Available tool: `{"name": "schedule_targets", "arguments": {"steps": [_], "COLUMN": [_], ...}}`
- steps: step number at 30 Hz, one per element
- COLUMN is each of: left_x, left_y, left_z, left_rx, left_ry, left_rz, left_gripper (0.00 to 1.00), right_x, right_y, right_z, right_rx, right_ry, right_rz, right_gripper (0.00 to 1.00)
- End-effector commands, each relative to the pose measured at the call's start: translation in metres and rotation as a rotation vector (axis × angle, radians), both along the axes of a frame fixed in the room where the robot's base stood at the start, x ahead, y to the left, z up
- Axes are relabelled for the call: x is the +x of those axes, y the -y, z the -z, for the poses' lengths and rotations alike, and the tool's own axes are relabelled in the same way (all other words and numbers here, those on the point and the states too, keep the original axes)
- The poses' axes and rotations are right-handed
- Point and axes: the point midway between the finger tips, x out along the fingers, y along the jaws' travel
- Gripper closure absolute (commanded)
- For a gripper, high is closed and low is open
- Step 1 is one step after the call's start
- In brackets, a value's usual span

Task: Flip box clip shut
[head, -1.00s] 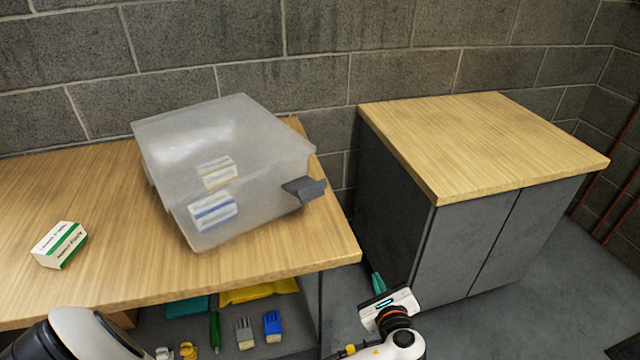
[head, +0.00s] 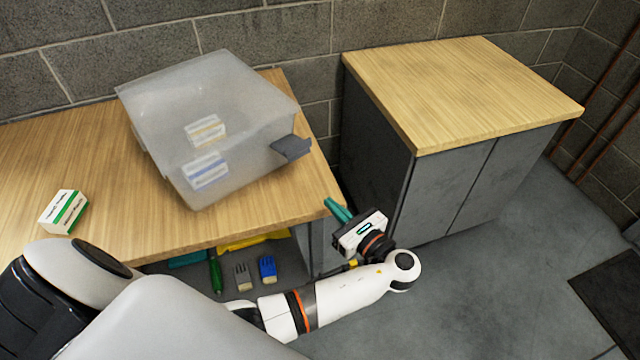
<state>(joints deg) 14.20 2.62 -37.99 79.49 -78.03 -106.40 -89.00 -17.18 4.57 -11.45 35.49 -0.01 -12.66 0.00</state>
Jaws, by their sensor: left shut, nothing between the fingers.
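A translucent grey plastic box (head: 235,120) stands on the wooden workbench (head: 90,170). Its dark grey clip (head: 291,148) sticks outward from the box's right side, standing away from the wall. Two small cartons, one with a yellow stripe (head: 205,130) and one with a blue stripe (head: 205,171), show through the box wall. My left gripper (head: 337,209) has teal fingers, shut and empty, near the bench's front right corner, below and to the right of the clip and apart from it. My right gripper is not in view.
A white and green carton (head: 63,212) lies on the bench at the left. Gloves and tools, including a blue brush-like item (head: 267,268), lie on a shelf below. A wooden-topped cabinet (head: 465,90) stands to the right, with a gap between it and the bench.

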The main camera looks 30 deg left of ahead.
Motion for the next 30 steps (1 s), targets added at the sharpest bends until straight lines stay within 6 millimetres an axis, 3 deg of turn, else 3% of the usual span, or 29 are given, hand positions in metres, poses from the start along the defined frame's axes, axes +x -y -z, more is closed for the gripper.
{"name": "schedule_targets", "arguments": {"steps": [14,16,21,30], "left_x": [0.033,0.034,0.035,0.036], "left_y": [-0.09,-0.091,-0.095,-0.096], "left_z": [-0.001,-0.016,-0.033,-0.038], "left_rx": [0.003,0.0,-0.001,-0.001], "left_ry": [0.002,0.006,0.002,0.002], "left_rz": [-0.002,0.002,0.002,0.002], "left_gripper": [1.0,1.0,1.0,1.0], "right_x": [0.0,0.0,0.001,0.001], "right_y": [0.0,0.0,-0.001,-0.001], "right_z": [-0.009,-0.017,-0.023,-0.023], "right_rx": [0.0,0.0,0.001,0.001], "right_ry": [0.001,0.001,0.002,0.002], "right_rz": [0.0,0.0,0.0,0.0], "right_gripper": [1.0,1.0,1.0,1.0]}}
